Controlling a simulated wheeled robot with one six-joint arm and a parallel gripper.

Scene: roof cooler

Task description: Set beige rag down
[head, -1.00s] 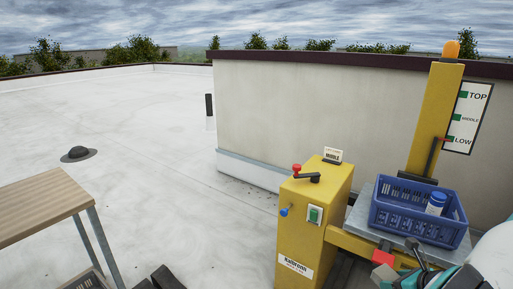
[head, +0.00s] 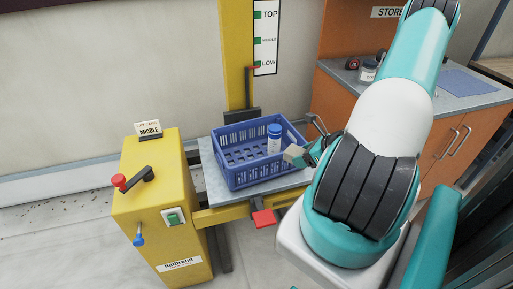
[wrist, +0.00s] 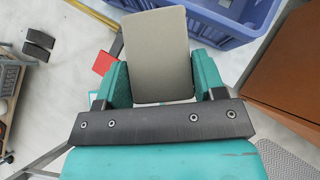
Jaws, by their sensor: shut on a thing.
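The beige rag (wrist: 158,50) is a flat, stiff-looking rectangle between the two teal fingers in the wrist view. My gripper (wrist: 160,82) is shut on it, and the rag reaches out past the fingertips. In the head view the rag (head: 294,154) shows small and pale at the end of my gripper (head: 308,154), just right of the blue crate. My arm covers much of the right side of that view. I cannot tell exactly how high the rag is above the surface below.
The blue crate (head: 236,178) stands on the yellow lift's grey platform (head: 215,190) with a blue-and-white can (head: 274,138) in it. The yellow control post (head: 160,210) is at left. An orange cabinet (head: 335,105) has a jar (head: 369,70) and a blue cloth (head: 465,82) on its grey top.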

